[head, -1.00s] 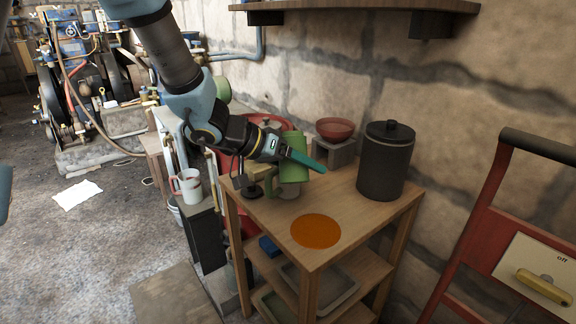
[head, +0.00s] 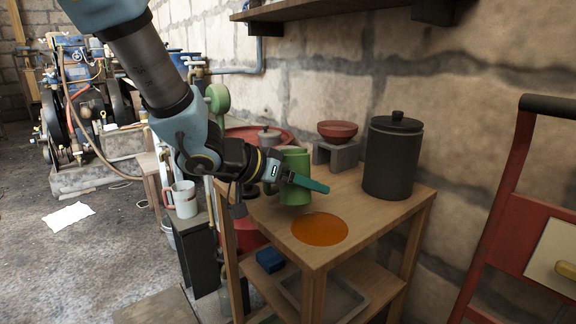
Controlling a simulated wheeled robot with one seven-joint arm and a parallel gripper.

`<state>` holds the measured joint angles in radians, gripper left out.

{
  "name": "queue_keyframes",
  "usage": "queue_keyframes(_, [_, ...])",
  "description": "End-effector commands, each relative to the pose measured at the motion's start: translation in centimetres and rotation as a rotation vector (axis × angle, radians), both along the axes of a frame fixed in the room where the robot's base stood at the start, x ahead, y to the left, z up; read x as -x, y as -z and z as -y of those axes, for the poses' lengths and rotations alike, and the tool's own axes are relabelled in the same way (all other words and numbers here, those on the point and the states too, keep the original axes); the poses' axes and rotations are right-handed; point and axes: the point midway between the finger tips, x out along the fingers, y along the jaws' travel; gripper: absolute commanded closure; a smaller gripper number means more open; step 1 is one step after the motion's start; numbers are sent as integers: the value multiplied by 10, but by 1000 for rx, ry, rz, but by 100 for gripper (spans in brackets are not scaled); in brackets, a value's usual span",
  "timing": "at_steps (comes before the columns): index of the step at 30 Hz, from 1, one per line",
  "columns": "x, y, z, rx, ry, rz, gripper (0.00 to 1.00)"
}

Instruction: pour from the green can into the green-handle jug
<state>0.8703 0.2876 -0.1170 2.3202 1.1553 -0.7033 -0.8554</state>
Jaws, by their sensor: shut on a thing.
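The green can (head: 294,163) is upright at the left part of the wooden table's top, with a green handle on its left side. My gripper (head: 304,183) reaches it from the left and is shut on it; a teal finger crosses the can's front. I cannot tell whether the can's base touches the table. A white jug (head: 184,199) with a red handle stands on a dark stand at the left. I cannot make out a green-handle jug in this view.
An orange disc (head: 320,229) lies on the wooden table (head: 378,217), in front of the can. A dark lidded canister (head: 393,158) stands at the back right. A red bowl (head: 337,130) sits on a grey block (head: 338,153). A wooden shelf (head: 350,10) overhangs the back wall.

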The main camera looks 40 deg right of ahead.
Motion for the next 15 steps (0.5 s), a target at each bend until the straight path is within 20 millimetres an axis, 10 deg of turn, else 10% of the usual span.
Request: queue_keyframes(15, [5, 22, -3, 97, 1, 146, 100])
